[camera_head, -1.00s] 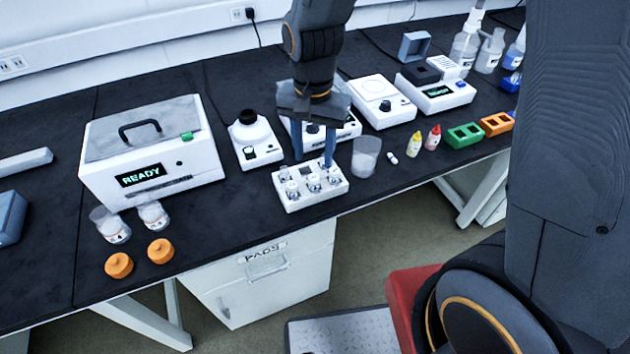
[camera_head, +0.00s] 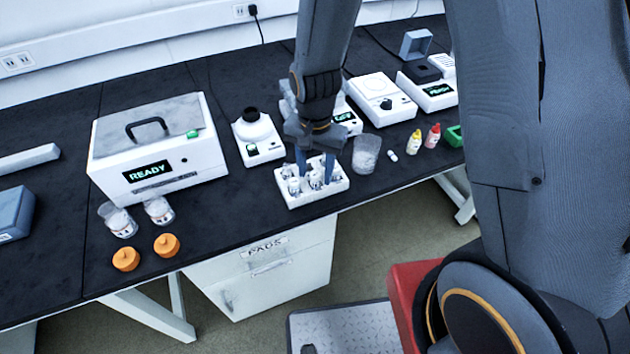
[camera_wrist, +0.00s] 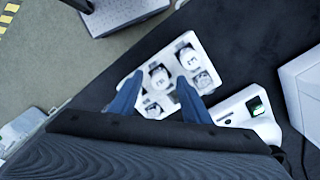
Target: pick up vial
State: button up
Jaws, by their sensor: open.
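The white vial rack (camera_head: 292,203) stands near the front edge of the dark bench. It holds several small clear vials with pale tops, in rows. My gripper (camera_head: 316,172) points down over the rack with its blue fingers apart and nothing clasped. In the wrist view, one vial (camera_wrist: 158,75) stands upright between the open fingertips of my gripper (camera_wrist: 159,84). A second vial (camera_wrist: 188,58) is beyond the fingertips. The fingers partly hide the vials in the head view, and I cannot tell whether they touch one.
A clear beaker (camera_head: 366,153) stands close to the rack's right. A white device with a black knob (camera_head: 257,138) is behind it to the left. The box reading READY (camera_head: 158,150) is further left, with two orange caps (camera_head: 166,244) in front.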

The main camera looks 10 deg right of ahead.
grip_shut()
jog(key=shift+r, duration=0.1)
